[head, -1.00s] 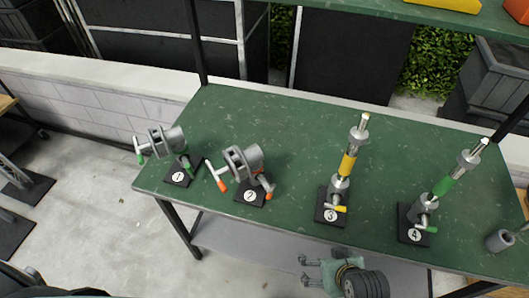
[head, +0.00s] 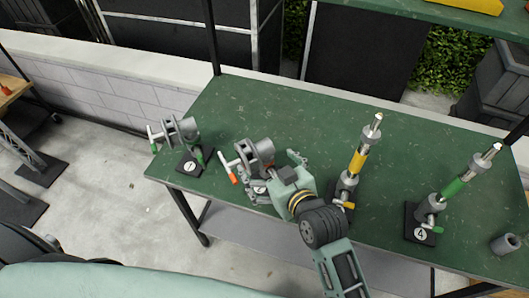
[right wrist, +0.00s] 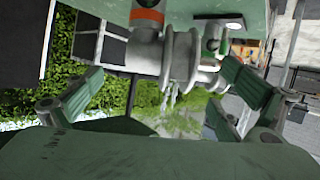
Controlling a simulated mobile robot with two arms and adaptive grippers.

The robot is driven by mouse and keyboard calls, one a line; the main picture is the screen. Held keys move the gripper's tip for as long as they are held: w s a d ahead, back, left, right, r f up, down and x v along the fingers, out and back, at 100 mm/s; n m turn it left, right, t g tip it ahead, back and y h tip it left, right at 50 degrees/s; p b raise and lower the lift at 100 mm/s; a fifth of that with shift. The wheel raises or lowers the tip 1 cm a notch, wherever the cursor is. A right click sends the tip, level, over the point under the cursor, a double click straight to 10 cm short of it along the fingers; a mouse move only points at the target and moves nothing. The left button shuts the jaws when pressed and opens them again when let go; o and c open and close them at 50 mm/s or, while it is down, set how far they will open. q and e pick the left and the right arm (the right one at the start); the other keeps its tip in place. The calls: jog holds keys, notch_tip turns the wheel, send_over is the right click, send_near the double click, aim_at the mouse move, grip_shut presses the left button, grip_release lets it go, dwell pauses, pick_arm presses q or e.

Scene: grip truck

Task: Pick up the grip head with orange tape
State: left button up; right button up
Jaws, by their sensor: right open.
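The grip head with orange tape (head: 256,152) is a grey metal clamp with orange-tipped handles on the second black stand from the left. My right gripper (head: 274,173) is open in front of it and partly hides it and its stand. In the right wrist view, the grey head (right wrist: 181,58) stands ahead between the two spread fingers of the right gripper (right wrist: 165,92), with an orange band (right wrist: 147,17) at the top. I cannot tell whether a finger touches it. My left gripper is not in view.
A green-handled grip head (head: 177,133) on stand 1 is to the left. A yellow-banded post (head: 357,162) is close to my right gripper, and a green-banded post (head: 454,187) is farther right. The back of the green table (head: 300,112) is clear.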

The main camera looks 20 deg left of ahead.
aim_at(260, 154)
jog(key=p+x, duration=0.2)
jog(key=x, duration=0.3)
jog(key=shift+w+a, duration=0.2)
jog(key=shift+a, duration=0.05)
jog(key=shift+w+a+f, duration=0.3)
jog(key=shift+w+a, duration=0.1)
jog(key=shift+w, duration=0.05)
jog(key=c, duration=1.8)
jog(key=shift+r, duration=0.2)
jog(key=shift+c, duration=0.6)
jog(key=shift+w, duration=0.1)
